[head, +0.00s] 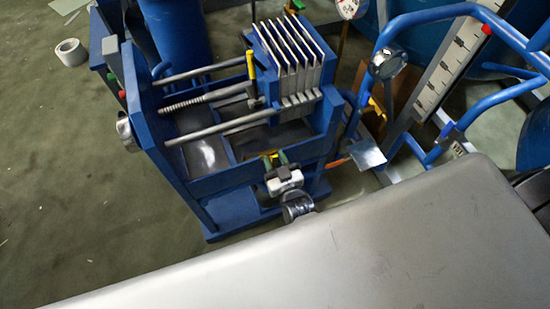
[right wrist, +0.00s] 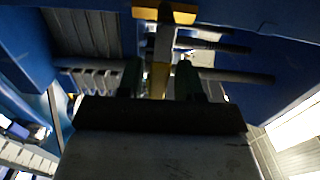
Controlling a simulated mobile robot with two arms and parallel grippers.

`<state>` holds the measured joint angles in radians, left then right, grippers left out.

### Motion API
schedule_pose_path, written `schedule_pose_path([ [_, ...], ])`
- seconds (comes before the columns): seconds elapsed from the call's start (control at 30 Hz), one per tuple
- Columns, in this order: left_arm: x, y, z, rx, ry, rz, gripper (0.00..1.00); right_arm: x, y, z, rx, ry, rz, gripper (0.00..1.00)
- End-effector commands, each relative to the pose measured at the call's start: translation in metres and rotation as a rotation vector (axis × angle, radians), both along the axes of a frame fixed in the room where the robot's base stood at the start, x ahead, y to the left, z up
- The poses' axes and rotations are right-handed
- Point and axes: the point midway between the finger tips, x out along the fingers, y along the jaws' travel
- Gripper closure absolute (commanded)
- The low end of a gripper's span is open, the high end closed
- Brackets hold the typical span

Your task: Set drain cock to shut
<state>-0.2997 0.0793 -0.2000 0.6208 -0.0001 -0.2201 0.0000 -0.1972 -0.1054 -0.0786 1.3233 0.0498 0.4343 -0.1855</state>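A yellow part (head: 273,153), apparently the drain cock's handle, shows at the front of the blue press frame (head: 215,180) in the head view. My right gripper (head: 276,160) is there, with its dark green fingers on either side of it. In the right wrist view the yellow part (right wrist: 158,80) stands between the two dark fingers, with a gap visible on each side. The fingers look open around it. The cock's body is mostly hidden, so I cannot tell its setting. My left gripper is not in view.
Above the gripper are grey press plates (head: 290,50), metal rods (head: 210,128) and an upright yellow lever (head: 250,65). Blue pipes (head: 425,15) and a white scale (head: 455,60) stand at right. A tape roll (head: 70,52) lies on open floor at left.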

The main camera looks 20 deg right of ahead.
Motion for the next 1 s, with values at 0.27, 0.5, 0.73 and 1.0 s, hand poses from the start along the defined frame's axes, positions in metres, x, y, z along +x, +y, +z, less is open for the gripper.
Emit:
schedule_pose_path([
  [0.27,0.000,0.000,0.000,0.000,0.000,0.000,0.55,0.001,0.000,0.002,0.005,-0.004,-0.002,0.55],
  [0.5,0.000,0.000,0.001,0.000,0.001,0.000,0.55,-0.018,-0.001,0.001,0.005,-0.002,-0.002,0.55],
  [0.73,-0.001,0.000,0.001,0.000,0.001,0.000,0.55,-0.065,-0.003,0.001,0.004,-0.001,-0.001,0.55],
  [1.0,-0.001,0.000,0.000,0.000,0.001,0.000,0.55,-0.102,-0.004,0.001,0.004,-0.003,-0.001,0.55],
])
